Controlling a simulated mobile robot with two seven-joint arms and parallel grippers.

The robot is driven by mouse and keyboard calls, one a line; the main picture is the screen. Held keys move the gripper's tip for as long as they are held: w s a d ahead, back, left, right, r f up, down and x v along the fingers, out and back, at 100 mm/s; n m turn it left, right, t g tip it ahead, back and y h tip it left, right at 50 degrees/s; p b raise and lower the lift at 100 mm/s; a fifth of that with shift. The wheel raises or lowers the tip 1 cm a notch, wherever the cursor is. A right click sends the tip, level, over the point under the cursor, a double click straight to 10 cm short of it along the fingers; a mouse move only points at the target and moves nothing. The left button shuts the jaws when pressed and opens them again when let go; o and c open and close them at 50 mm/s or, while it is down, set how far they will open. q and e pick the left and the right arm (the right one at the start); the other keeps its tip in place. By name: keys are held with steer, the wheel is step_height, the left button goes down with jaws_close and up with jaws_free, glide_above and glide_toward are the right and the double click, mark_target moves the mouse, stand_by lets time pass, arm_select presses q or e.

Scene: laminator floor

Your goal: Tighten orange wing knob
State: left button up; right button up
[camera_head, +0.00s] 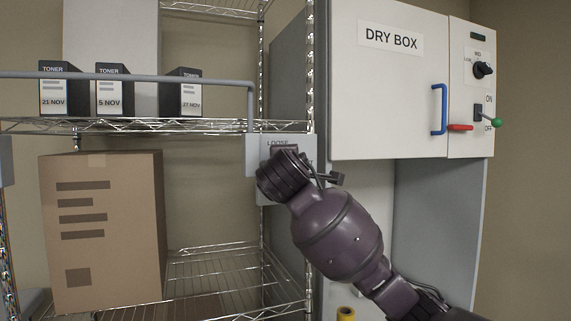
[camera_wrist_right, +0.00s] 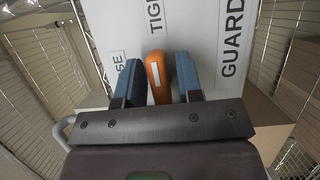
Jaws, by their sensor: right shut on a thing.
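The orange wing knob (camera_wrist_right: 156,72) with a white stripe shows in the right wrist view, on a light grey plate (camera_wrist_right: 195,28). The plate has the labels "TIGHT", "GUARD" and one partly hidden, ending in "SE". My right gripper (camera_wrist_right: 158,82) is shut on the knob, with one blue finger on each side. The stripe runs nearly upright in that view, by the "TIGHT" label. In the head view my right wrist covers the knob and most of the plate (camera_head: 256,150), where "LOOSE" is readable. My left gripper is not in view.
A wire shelf rack (camera_head: 220,126) holds toner boxes (camera_head: 110,92) above and a cardboard box (camera_head: 105,225) below. A grey rail (camera_head: 190,80) crosses in front of the toner boxes. The dry box (camera_head: 385,105), with a blue handle (camera_head: 438,108) and green-tipped lever (camera_head: 495,122), stands right.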

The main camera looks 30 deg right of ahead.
stand_by(0.4)
steer(key=o, duration=0.6)
steer(key=shift+s, duration=0.1)
steer(key=b+v, duration=0.2)
steer(key=v, duration=0.8)
steer(key=shift+s+a+r, duration=0.1)
steer(key=shift+s+a, duration=0.15)
steer(key=shift+s, duration=0.05)
